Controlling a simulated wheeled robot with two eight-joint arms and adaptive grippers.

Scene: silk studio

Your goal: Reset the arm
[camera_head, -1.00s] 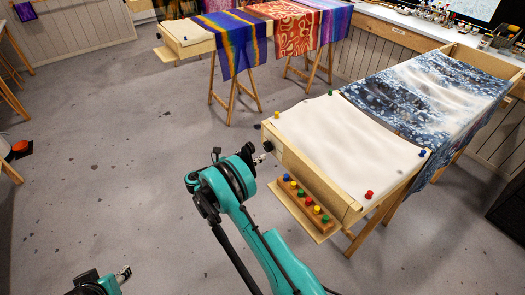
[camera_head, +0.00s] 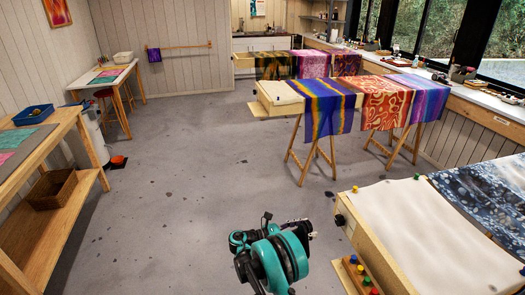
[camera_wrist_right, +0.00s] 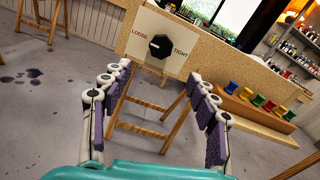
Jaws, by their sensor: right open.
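My right arm comes in from the bottom of the head view. Its gripper (camera_head: 312,235) is small there, left of the near frame's end. In the right wrist view the gripper (camera_wrist_right: 158,85) is open, with nothing between its purple-padded fingers. Beyond the fingertips is a black knob (camera_wrist_right: 160,46) on a white plate marked LOOSE and TIGHT, on the end of a wooden frame. The fingers are apart from the knob. The knob (camera_head: 340,220) also shows in the head view. My left gripper is in neither current view.
The near frame (camera_head: 370,237) carries white cloth (camera_head: 420,225) and pins. A peg rack (camera_wrist_right: 262,118) sits beside the knob. Another frame with dyed cloths (camera_head: 330,105) stands farther back. A workbench (camera_head: 70,165) is at left. The floor between is clear.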

